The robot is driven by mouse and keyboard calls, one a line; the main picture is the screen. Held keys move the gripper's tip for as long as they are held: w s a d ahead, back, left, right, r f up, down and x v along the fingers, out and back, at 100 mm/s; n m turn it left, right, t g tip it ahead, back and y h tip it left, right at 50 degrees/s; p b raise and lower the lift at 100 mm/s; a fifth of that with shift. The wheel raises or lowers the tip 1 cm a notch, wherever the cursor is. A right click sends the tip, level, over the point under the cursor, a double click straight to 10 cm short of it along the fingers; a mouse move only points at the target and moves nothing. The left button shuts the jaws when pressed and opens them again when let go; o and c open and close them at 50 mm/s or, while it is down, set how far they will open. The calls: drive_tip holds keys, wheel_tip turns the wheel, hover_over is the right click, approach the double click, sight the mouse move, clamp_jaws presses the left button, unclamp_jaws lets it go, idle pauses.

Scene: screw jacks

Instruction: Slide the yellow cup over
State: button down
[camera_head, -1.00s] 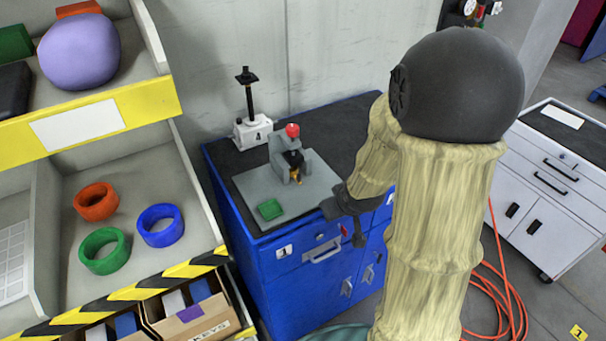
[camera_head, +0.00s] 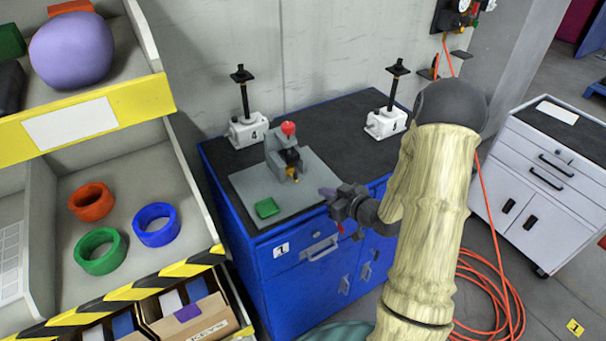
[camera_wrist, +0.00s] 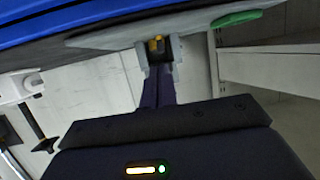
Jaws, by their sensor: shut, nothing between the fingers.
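I cannot make out a clear yellow cup. A small yellow piece (camera_head: 297,179) shows at the front foot of a grey device (camera_head: 277,155) with a red knob; a yellow piece also shows in the wrist view (camera_wrist: 155,43), just beyond my fingertips. The device stands on a grey plate (camera_head: 244,186) on the blue cabinet. My gripper (camera_head: 327,193) is shut and empty, at the plate's right front edge, pointing toward the device. In the wrist view its fingers (camera_wrist: 158,75) lie together; I cannot tell whether they touch anything.
A green tray (camera_head: 267,208) lies on the plate's front corner. Two white screw jacks (camera_head: 247,131) (camera_head: 385,123) stand at the back of the dark cabinet top (camera_head: 325,122). A shelf with coloured rings (camera_head: 157,225) is at the left. The right cabinet top is mostly clear.

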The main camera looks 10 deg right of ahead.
drive_tip(key=p, duration=0.5)
approach(291, 171)
drive_tip(key=w+a+r, duration=0.2)
drive_tip(key=w+a, duration=0.1)
drive_tip(key=shift+f+p, duration=0.4)
drive_tip(key=shift+p, duration=0.1)
drive_tip(key=shift+d+f+b, duration=0.1)
drive_tip(key=shift+f+b, duration=0.35)
drive_tip(key=shift+s+f, duration=0.1)
drive_tip(key=shift+s+f, duration=0.1)
drive_tip(key=shift+f, duration=0.05)
